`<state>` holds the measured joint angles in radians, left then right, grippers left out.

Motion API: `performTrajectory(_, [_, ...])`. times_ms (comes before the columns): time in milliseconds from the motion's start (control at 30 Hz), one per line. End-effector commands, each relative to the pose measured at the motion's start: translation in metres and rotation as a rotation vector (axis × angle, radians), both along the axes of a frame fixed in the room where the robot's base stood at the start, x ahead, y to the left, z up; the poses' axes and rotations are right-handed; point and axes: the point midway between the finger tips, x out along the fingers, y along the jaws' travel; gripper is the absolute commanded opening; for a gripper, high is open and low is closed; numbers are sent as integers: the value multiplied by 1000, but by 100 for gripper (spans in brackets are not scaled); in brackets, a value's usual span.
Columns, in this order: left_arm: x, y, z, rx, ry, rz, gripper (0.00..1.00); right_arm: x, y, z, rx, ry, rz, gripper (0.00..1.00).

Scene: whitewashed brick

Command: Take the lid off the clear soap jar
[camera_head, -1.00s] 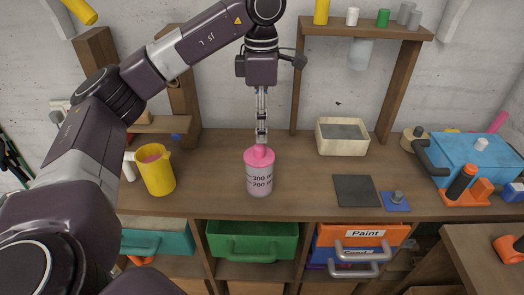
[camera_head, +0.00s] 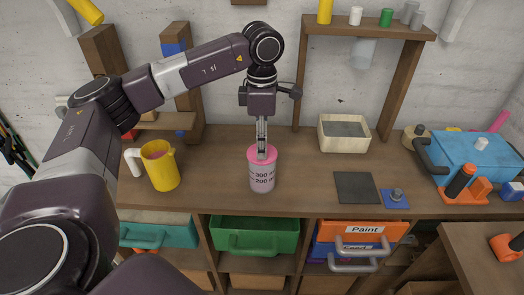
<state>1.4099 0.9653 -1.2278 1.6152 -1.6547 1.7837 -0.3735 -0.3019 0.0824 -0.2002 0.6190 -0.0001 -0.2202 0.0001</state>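The clear soap jar (camera_head: 262,183) stands upright on the wooden workbench, with dark volume marks on its pinkish body. Its pink lid (camera_head: 251,155) appears to be on top of it. My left gripper (camera_head: 262,155) points straight down at the middle of the lid, its narrow fingertips reaching the lid's top. The fingers hide the middle of the lid, and I cannot tell whether they are closed on it. My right gripper is not in view.
A yellow jug (camera_head: 162,173) stands left of the jar. A cream box (camera_head: 343,146), dark mat (camera_head: 356,188) and blue toolbox (camera_head: 472,158) are to the right. The bench right beside the jar is clear. A wooden shelf (camera_head: 365,27) stands behind.

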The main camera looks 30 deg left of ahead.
Motion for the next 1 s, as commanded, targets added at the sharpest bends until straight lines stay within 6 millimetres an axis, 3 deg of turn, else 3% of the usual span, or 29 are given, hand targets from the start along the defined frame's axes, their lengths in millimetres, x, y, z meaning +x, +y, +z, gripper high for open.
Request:
performTrajectory(233, [0, 0, 1, -1, -1, 0, 0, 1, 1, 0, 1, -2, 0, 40])
performTrajectory(667, [1, -1, 12, -1, -2, 0, 0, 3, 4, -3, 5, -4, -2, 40])
performTrajectory(867, [2, -1, 48, -2, -6, 0, 0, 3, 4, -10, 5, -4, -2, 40])
performTrajectory(1000, [1, -2, 91, -2, -7, -1, 0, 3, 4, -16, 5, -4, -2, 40])
